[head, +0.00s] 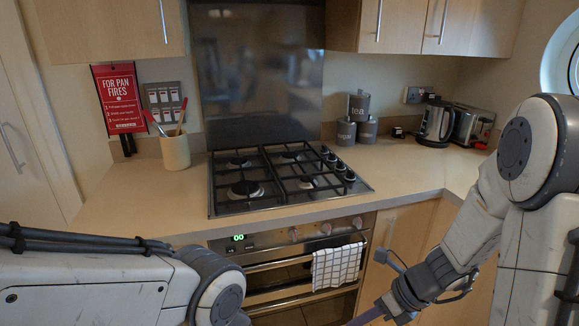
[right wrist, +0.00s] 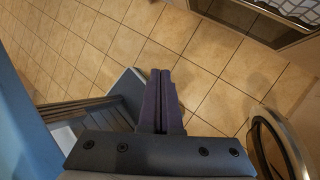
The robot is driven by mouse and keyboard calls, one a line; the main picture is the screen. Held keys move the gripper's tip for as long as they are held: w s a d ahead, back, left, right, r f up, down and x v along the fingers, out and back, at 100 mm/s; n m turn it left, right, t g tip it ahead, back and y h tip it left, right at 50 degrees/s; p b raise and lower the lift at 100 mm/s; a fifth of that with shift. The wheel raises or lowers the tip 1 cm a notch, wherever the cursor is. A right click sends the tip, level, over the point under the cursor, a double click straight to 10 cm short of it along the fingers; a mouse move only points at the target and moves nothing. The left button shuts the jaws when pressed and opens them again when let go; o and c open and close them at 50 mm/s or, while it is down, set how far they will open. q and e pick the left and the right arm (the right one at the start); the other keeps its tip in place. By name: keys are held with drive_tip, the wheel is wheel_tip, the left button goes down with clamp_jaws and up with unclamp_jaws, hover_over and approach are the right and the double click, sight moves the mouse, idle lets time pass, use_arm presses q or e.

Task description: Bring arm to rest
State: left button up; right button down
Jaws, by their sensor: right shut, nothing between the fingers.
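My right arm reaches down from the right in the head view, in front of the lower cabinets, and its gripper end runs off the bottom edge. In the right wrist view my right gripper (right wrist: 161,75) has its two purple-grey fingers together with nothing between them, over the tiled floor. My left arm lies across the lower left of the head view and bends down out of the picture. My left gripper is hidden below the frame.
A gas hob (head: 285,179) is set in the worktop (head: 150,212) above an oven with a checked towel (head: 337,265). A utensil pot (head: 175,152), canisters (head: 346,133), kettle (head: 435,123) and toaster (head: 471,125) stand at the back. Tiled floor (right wrist: 105,35) is open ahead of the right fingers.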

drive_tip(key=s+a+r+m+h+p, duration=0.1)
drive_tip(key=s+a+r+m, duration=0.3)
drive_tip(key=m, duration=0.7)
drive_tip(key=s+a+r+m+g+h+p, duration=0.1)
drive_tip(key=s+a+r+m+h, duration=0.2)
drive_tip(key=m, duration=0.9)
drive_tip(key=s+a+r+m+g+h+p, duration=0.1)
drive_tip(key=s+a+r+m, duration=0.3)
drive_tip(key=s+m, duration=0.4)
drive_tip(key=r+m, duration=0.1)
drive_tip(key=m, duration=0.3)
drive_tip(key=shift+s+a+r+h, duration=0.35)
drive_tip(key=shift+a+r+h, duration=0.05)
drive_tip(key=shift+m, duration=0.3)
